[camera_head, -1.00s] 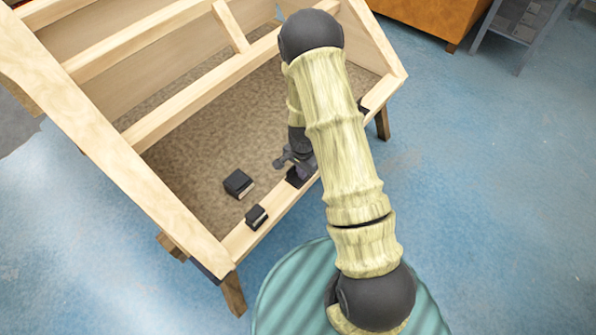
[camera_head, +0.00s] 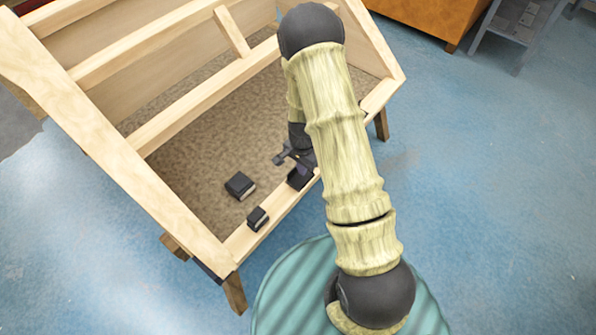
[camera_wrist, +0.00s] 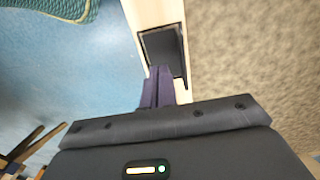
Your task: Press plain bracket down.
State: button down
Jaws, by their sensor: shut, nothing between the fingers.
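A dark bracket (camera_head: 299,179) sits on the front wooden rail, right by my gripper. It also shows in the wrist view as a dark rectangular piece (camera_wrist: 162,50) on the pale rail. My gripper (camera_head: 291,158) is over the rail beside this bracket, partly hidden by my arm. In the wrist view its fingers (camera_wrist: 159,76) are together and empty, with the tips at the bracket's near end. I cannot tell whether they touch it. A second dark bracket (camera_head: 258,217) sits on the rail further left. I cannot tell from looks which one is the plain bracket.
A dark block (camera_head: 240,186) lies on the brown panel (camera_head: 200,160) inside the wooden frame (camera_head: 95,150). Frame beams rise behind and to the left. Blue floor (camera_head: 480,200) is open on the right. An orange cabinet (camera_head: 420,20) stands at the back.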

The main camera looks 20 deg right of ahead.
jog(key=shift+r+p, duration=1.1)
jog(key=shift+r, duration=0.5)
notch_tip(320, 180, up, 15)
jog(key=n+t, duration=0.1)
jog(key=n, duration=0.4)
send_over(302, 179)
jog(key=s, duration=0.4)
jog(key=s+r+n+t+p, duration=0.1)
jog(key=s+r+n, duration=0.4)
jog(key=s+r, duration=0.5)
jog(key=shift+a+r+n+t, duration=0.25)
jog(key=shift+r+n+t, duration=0.05)
jog(key=shift+r+n, duration=0.1)
jog(key=shift+w, duration=0.1)
